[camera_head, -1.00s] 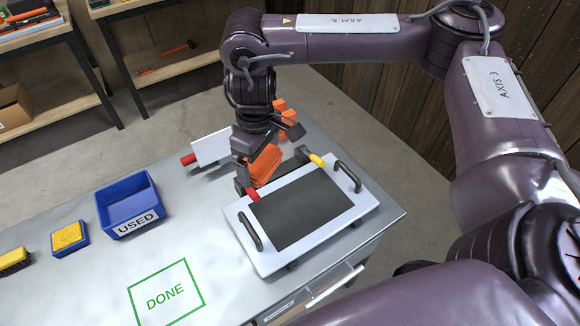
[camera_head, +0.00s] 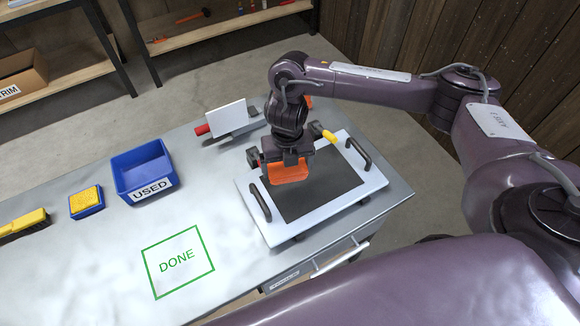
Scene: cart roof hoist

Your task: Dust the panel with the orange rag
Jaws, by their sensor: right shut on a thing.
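The panel (camera_head: 340,193) is a white board with a dark face and two black handles, lying on the bench at the right. My right gripper (camera_head: 288,163) points down over the panel's back left part. It is shut on the orange rag (camera_head: 289,172), which hangs at or just above the dark face; I cannot tell whether it touches. The gripper hides the panel's back left corner and the red clamp tip seen there before. My left gripper is not in view.
A yellow-tipped clamp (camera_head: 323,132) stands at the panel's back edge. A blue USED bin (camera_head: 143,172), a yellow sponge in a blue tray (camera_head: 86,200), a yellow brush (camera_head: 24,222) and a white plate stand (camera_head: 227,120) are left. The green DONE square (camera_head: 178,261) is empty.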

